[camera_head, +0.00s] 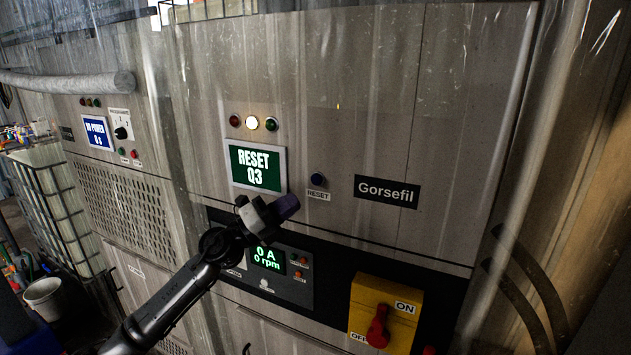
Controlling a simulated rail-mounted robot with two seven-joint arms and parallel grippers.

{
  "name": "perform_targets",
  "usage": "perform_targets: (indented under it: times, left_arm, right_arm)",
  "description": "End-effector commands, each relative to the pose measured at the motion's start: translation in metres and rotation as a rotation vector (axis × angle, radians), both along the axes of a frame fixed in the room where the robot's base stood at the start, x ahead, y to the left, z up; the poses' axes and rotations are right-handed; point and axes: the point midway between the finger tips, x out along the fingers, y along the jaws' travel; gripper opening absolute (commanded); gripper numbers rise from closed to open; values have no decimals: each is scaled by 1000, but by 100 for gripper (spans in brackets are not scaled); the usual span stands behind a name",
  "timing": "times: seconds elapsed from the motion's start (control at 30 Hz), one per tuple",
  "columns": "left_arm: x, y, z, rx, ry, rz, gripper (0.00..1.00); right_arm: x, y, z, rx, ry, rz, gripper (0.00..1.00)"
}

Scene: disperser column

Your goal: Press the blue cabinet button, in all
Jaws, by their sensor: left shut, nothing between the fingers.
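My right gripper is not in view.
A yellow switch box (385,314) with a red handle is at the lower right. A small display (267,258) reads "0 A, 0 rpm". Three lamps (252,122) are above the screen, the middle one lit. Clear plastic sheeting (560,130) hangs at the right.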

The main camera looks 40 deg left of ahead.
Motion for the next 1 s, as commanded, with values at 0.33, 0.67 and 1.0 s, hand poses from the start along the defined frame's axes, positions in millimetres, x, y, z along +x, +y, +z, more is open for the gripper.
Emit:
perform_targets:
  times: [0.33,0.67,1.0]
  left_arm:
    - [-1,-2,-1,-5,8,-15,0]
    - [14,1,-1,-8,6,-13,0]
    - [55,8,-2,-8,6,-14,0]
  right_arm:
    - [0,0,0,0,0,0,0]
    - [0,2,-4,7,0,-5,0]
    - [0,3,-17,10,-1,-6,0]
